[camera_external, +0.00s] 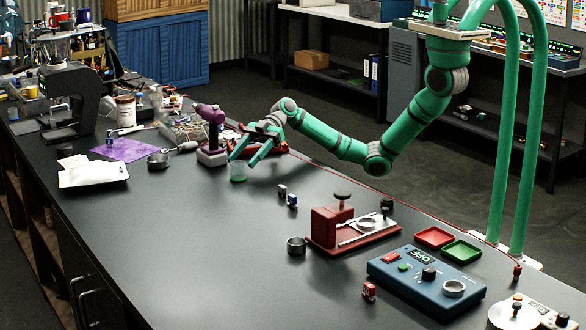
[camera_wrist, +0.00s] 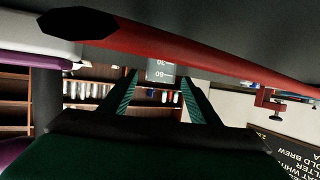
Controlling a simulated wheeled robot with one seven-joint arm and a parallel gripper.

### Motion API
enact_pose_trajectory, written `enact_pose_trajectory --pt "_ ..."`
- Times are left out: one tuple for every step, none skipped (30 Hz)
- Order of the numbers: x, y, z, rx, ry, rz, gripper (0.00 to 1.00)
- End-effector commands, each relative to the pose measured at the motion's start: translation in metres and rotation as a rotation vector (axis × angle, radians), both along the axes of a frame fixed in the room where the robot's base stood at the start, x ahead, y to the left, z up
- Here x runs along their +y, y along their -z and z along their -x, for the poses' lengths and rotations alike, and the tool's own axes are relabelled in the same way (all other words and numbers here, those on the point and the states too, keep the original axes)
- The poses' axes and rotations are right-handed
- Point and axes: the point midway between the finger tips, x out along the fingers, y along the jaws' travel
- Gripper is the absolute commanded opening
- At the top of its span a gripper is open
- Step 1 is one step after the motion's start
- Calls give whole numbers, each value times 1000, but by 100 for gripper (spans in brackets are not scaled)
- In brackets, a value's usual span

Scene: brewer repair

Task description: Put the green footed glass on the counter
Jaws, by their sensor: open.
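The green footed glass (camera_external: 238,172) stands upright on the dark counter (camera_external: 200,235), near the far edge in the external view. My gripper (camera_external: 245,157) is just above and beside it, fingers angled down and apart. In the wrist view my gripper (camera_wrist: 163,95) shows two spread green fingers. Between and beyond their tips is a pale vessel (camera_wrist: 160,70) with measuring marks. I cannot tell for certain that it is the same glass or whether a finger touches it.
A purple tool (camera_external: 210,115) on a stand is close beside my gripper. A red tool (camera_external: 268,145) lies behind it and crosses the wrist view (camera_wrist: 190,52). The counter's near middle is clear.

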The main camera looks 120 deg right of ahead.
Motion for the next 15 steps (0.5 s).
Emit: enact_pose_trajectory --pt "-3 -3 8 -1 2 0 56" --pt "-5 -5 12 -1 2 0 56" --pt "-7 -7 17 -1 1 0 56" --pt "-8 -9 20 -1 1 -1 56" --pt "-9 -10 23 -1 0 -1 56" --pt "-11 -11 26 0 0 0 56" --pt "-12 -13 29 -1 0 0 56" --pt "-12 -13 31 -1 1 0 56" --pt "-13 -14 32 -1 0 0 56" --pt "-14 -15 34 -1 0 0 56" --pt "-14 -15 34 0 0 0 56" --pt "-14 -15 35 0 -1 0 56" --pt "-14 -15 35 0 -1 0 56" --pt "-14 -15 35 1 -1 0 56" --pt "-14 -15 35 1 -1 0 56"
